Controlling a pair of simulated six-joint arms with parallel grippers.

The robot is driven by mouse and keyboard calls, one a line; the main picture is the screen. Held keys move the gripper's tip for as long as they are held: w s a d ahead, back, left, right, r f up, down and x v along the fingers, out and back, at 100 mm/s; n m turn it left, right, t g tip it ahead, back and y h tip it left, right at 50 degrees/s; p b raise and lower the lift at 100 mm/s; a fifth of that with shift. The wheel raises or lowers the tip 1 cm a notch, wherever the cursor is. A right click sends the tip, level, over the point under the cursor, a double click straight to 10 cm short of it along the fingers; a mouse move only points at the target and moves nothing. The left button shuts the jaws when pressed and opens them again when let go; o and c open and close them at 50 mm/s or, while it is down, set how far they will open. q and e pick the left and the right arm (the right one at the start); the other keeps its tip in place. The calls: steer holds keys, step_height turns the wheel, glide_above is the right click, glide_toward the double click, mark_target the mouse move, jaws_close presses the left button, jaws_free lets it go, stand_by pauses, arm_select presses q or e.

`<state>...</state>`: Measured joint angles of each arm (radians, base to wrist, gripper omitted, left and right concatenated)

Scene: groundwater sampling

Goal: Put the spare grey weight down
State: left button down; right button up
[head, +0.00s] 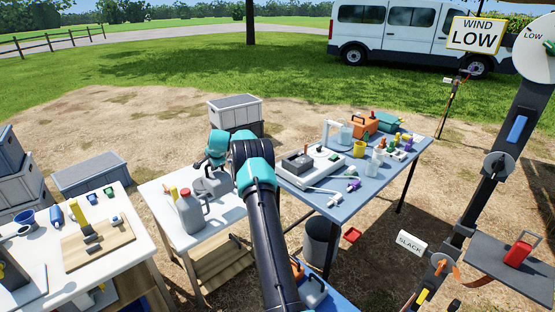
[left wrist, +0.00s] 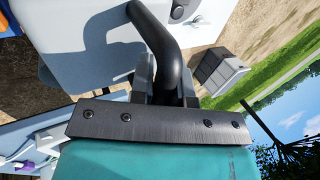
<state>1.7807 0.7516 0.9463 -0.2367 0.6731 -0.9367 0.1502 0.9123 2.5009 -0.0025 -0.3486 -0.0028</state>
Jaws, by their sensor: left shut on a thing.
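My left gripper (head: 211,165) is over the middle white table (head: 236,213), partly hidden behind my own arm. In the left wrist view its jaws (left wrist: 168,92) are shut on a thick, dark curved handle (left wrist: 172,60). In the head view a grey rounded thing (head: 206,187) is directly below the gripper at that table. It looks like the grey weight, but its lower part is partly hidden and I cannot tell whether it touches the tabletop. The handle casts a curved shadow on a white surface (left wrist: 75,50). My right gripper is not in view.
A grey jug (head: 189,213) with a red cap stands close by on the same table. Stacked grey crates (head: 235,112) stand behind it. A blue table (head: 375,178) with instruments and bottles is to the right. A wooden board (head: 98,245) lies on the left table.

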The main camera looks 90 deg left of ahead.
mark_target(220, 178)
arm_select(q)
step_height(220, 178, down, 9)
steer(key=shift+r, duration=0.1)
stand_by(0.5)
steer(key=shift+f, duration=2.25)
steer(key=c, duration=1.1)
jaws_free()
steer(key=shift+f, duration=0.25)
steer(key=v, duration=1.2)
steer(key=shift+d+r, duration=0.1)
